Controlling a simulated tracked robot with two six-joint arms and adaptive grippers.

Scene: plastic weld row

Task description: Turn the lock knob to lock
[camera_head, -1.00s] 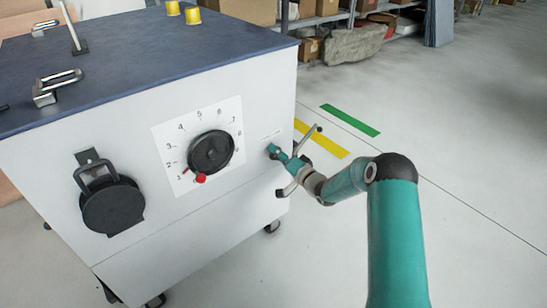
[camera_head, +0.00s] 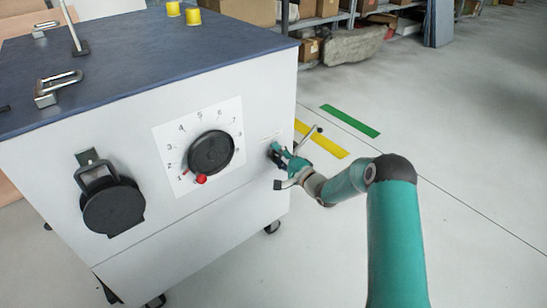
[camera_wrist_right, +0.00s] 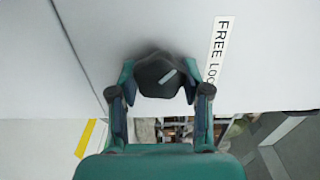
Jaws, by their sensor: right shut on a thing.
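The lock knob (camera_wrist_right: 155,78) is black with a short pale mark, which lies slanted in the right wrist view. A white label (camera_wrist_right: 217,55) beside it reads "FREE" and then "LOC", with its end hidden behind my finger. My right gripper (camera_wrist_right: 159,75) has one finger on each side of the knob and is shut on it. In the head view my right gripper (camera_head: 277,153) is at the right end of the white cabinet front (camera_head: 220,190), and the knob is mostly hidden there. My left gripper is not in view.
A black dial (camera_head: 211,152) with a red knob (camera_head: 201,179) sits on a numbered plate left of my gripper. A black round part with a handle (camera_head: 112,207) is further left. Metal clamps (camera_head: 58,87) and yellow caps (camera_head: 193,15) are on the blue top.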

